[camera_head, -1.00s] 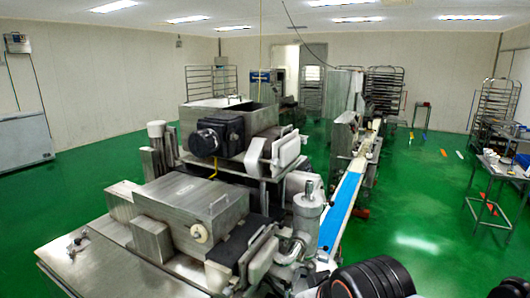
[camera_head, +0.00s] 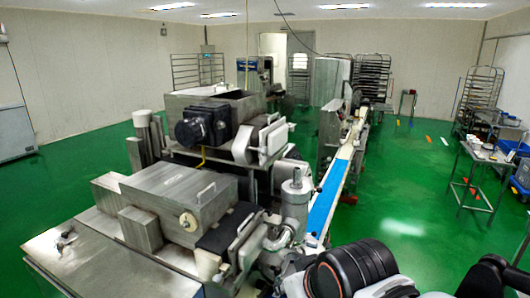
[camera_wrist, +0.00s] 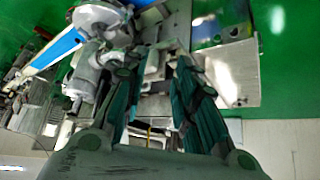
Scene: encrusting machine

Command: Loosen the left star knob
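The steel encrusting machine (camera_head: 180,190) stands left of centre in the head view. A pale round knob (camera_head: 187,221) is on the front of its lower box; I cannot tell whether it is star-shaped. A small dark fitting (camera_head: 64,239) lies on the flat steel top at left, too small to identify. No left star knob can be clearly made out. My gripper (camera_wrist: 152,72) shows in the wrist view with its two greenish fingers apart. Nothing is visible between them except machine parts beyond. The gripper is not seen in the head view.
A conveyor with a blue belt (camera_head: 327,196) runs back from the machine's right side. A steel cylinder (camera_head: 295,205) stands beside it. A steel table (camera_head: 482,155) and racks are at the right and back. Green floor is open right of the conveyor.

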